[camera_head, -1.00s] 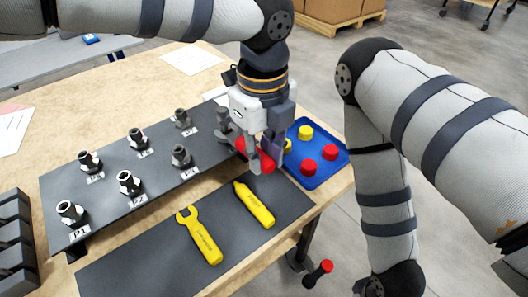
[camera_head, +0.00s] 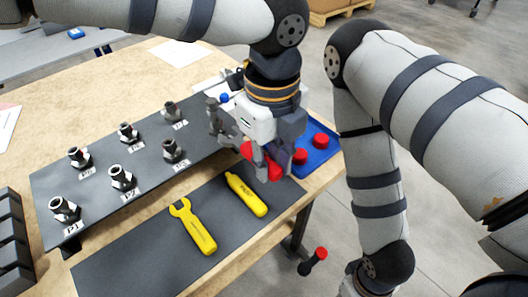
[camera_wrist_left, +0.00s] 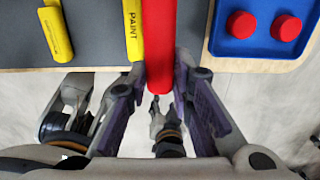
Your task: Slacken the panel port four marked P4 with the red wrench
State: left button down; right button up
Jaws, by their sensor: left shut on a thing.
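My left gripper (camera_head: 266,172) is shut on the red wrench (camera_head: 247,150), above the right end of the dark mat. The wrench's red handle also shows between my left fingers in the left wrist view (camera_wrist_left: 158,45). A grey head (camera_head: 214,112), seemingly the wrench's, reaches left towards the panel's right end; I see no contact with a port. The dark panel (camera_head: 105,165) bears several metal ports in two rows. The rear right port (camera_head: 171,110) has a label that seems to read P4, though it is small.
Two yellow tools, an open-ended one (camera_head: 193,228) and a thicker one (camera_head: 246,195), lie on the dark mat (camera_head: 130,262). A black rack (camera_head: 14,245) stands at the left edge.

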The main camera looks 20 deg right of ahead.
pick_arm(q)
notch_tip(320, 180, up, 9)
jog(key=s, duration=0.2)
jog(key=shift+s+d, duration=0.35)
jog(key=shift+d, duration=0.1)
